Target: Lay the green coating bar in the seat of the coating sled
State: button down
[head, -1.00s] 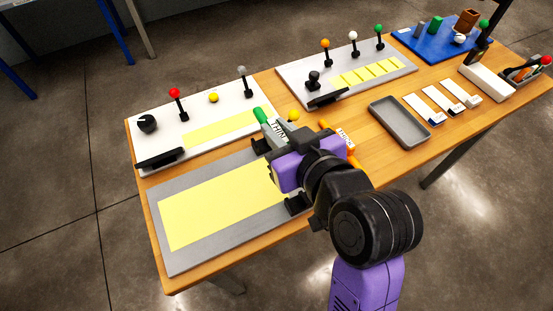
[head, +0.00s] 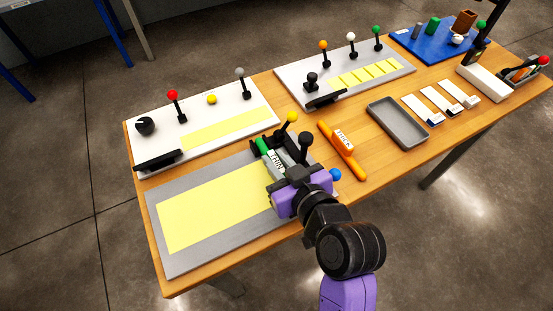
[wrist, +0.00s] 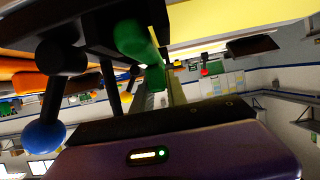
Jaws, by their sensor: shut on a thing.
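The green coating bar (head: 262,146), with a white label reading THIN, is held in my gripper (head: 280,174), which is shut on it. The bar is at the coating sled (head: 294,150), at the right end of the grey coating plate. The sled is dark, with levers ending in yellow, black and blue knobs. In the wrist view the green bar (wrist: 131,40) is beside dark sled parts, with the blue knob (wrist: 43,137) at left. My gripper hides much of the seat. I cannot tell whether the bar touches it.
An orange bar (head: 354,165) labelled THICK lies right of the sled. The grey plate (head: 160,235) bears a yellow sheet (head: 215,205). A white panel (head: 145,115) with knobs stands behind, and a grey tray (head: 398,122) lies to the right.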

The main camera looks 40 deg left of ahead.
jog(key=c, duration=1.8)
grip_release()
jog(key=shift+f, duration=0.15)
jog(key=o, duration=0.5)
